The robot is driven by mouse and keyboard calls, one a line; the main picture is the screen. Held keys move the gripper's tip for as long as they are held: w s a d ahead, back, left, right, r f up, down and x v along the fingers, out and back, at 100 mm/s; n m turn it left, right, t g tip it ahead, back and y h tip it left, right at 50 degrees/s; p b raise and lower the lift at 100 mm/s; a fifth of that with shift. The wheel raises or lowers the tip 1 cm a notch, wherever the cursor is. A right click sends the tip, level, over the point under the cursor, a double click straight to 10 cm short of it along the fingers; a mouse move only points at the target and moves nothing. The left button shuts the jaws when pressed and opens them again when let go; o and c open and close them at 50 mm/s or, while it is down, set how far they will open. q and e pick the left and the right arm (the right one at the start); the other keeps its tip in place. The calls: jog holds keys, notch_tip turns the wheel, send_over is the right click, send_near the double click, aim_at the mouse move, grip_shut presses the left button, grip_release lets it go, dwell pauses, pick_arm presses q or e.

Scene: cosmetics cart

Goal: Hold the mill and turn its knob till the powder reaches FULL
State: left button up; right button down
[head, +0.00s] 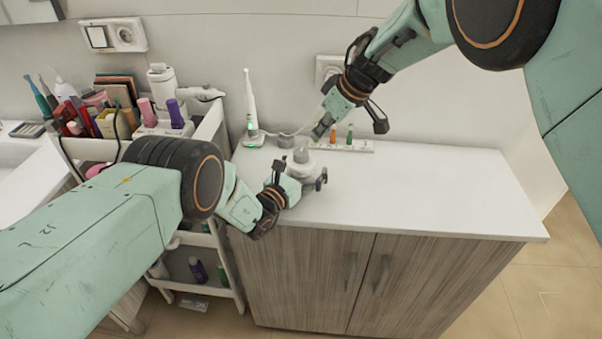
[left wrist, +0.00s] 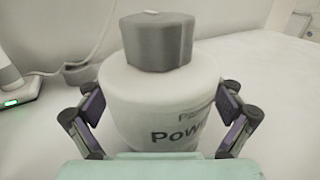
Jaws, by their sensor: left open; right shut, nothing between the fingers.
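The mill is a white cylinder with a grey faceted knob on top, standing upright on the white counter. In the left wrist view, its body (left wrist: 160,100) bears dark, partly hidden lettering that starts "Pow", and the knob (left wrist: 157,42) shows in full. The knob (head: 301,155) also shows in the head view. My left gripper (head: 301,178) is open, with one finger on each side of the mill body; I cannot tell whether they touch it. My right gripper (head: 321,131) is shut and empty, above and behind the knob, slightly right. No powder level or FULL mark is visible.
An electric toothbrush (head: 250,100) on a lit base stands at the counter's back left. A white strip (head: 362,147) with small coloured pieces lies behind the mill. A loaded cosmetics cart (head: 88,147) stands left. The counter's right side (head: 440,190) is clear.

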pick_arm(q)
jog(key=v, duration=1.2)
dwell(0.5)
jog(key=shift+x, duration=6)
